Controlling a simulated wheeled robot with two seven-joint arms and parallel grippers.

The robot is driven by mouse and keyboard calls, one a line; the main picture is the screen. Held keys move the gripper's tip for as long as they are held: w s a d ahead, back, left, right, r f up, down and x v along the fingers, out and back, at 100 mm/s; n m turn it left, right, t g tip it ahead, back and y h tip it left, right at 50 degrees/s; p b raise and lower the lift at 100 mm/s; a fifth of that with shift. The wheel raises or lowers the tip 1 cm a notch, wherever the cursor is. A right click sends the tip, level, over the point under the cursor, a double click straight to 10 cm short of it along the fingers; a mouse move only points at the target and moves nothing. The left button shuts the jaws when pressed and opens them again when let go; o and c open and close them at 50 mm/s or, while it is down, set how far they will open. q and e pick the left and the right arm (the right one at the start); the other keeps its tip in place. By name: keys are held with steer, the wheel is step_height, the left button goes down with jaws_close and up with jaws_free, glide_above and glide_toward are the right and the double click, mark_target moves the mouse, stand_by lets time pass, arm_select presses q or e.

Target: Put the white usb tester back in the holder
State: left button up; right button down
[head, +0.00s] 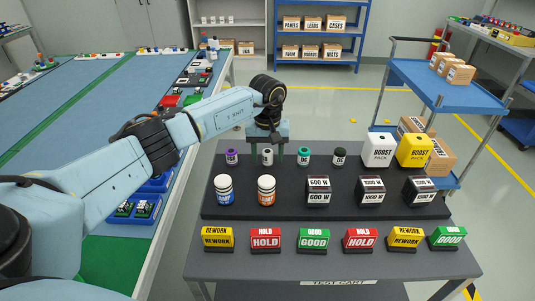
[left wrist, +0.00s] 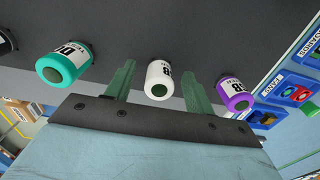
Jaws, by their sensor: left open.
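The white tester (head: 267,157) is a small white cylinder with a dark end and a black printed label. It stands in the back row of the black stepped rack (head: 225,207), between a purple tester (head: 232,157) and a teal tester (head: 304,157). My left gripper (head: 267,161) is open, with one green finger on each side of the white tester. In the left wrist view the white tester (left wrist: 159,80) sits between the two spread fingers, with gaps visible on both sides. No separate holder can be made out. My right gripper is out of view.
A black tester (head: 339,157) and white and yellow boost packs (head: 414,150) share the back row. Blue and orange bottles (head: 266,190) and dark weight blocks (head: 318,191) stand in front. Several coloured label blocks (head: 314,239) line the cart's front.

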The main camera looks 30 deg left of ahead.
arm_select(q)
steer(key=shift+r, duration=0.35)
step_height(320, 180, up, 6)
steer(key=shift+r, duration=0.1)
step_height(320, 180, up, 6)
steer(key=shift+r+p, duration=0.25)
steer(key=shift+p, duration=0.1)
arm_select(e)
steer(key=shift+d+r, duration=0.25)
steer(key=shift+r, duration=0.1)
